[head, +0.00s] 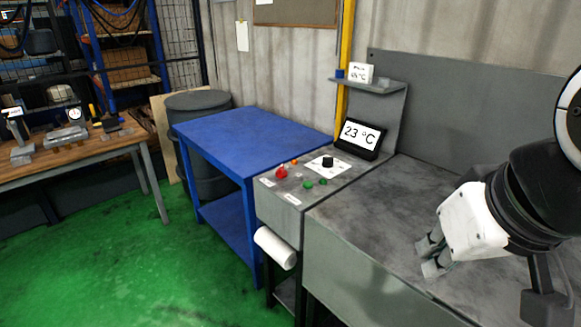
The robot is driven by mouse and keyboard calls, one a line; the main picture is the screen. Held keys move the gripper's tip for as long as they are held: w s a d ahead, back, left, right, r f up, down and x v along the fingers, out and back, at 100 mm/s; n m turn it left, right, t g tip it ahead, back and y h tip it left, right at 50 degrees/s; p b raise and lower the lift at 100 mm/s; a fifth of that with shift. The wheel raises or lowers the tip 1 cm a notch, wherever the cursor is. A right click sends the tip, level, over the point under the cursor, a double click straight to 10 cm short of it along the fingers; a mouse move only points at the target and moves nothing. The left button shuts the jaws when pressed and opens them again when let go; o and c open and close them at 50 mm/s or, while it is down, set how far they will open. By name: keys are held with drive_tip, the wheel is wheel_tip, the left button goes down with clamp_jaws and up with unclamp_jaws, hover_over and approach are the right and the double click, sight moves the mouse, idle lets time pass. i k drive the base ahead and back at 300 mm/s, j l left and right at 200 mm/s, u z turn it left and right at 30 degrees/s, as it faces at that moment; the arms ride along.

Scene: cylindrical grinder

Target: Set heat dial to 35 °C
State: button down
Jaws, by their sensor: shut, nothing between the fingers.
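The heat dial, a small black knob (328,162) on a white plate, sits on the grey control panel (268,197). Behind it a black-framed display (361,138) reads 23 °C. My gripper (428,259) is at the right, above the grey machine top, well to the right of the dial and not touching it. It is shut and empty, with its fingers pointing left and down. The knob's pointer mark is too small to read.
A small shelf (369,86) holds a white card and a blue item. A blue table (250,130) stands to the left. The machine top (378,205) between gripper and panel is clear.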

sight(328, 162)
drive_tip(key=i+j, duration=0.3)
drive_tip(key=i+j+z, duration=0.15)
drive_tip(key=i+j, duration=0.4)
drive_tip(key=j, duration=0.25)
drive_tip(key=i+j+z, duration=0.1)
drive_tip(key=i+j, duration=0.2)
drive_tip(key=i+j+z, duration=0.1)
drive_tip(key=i+j, duration=0.15)
drive_tip(key=j, duration=0.25)
drive_tip(key=i+j, duration=0.25)
drive_tip(key=j, duration=0.15)
drive_tip(key=i+j+z, duration=0.15)
drive_tip(key=j, duration=0.3)
drive_tip(key=i, duration=0.05)
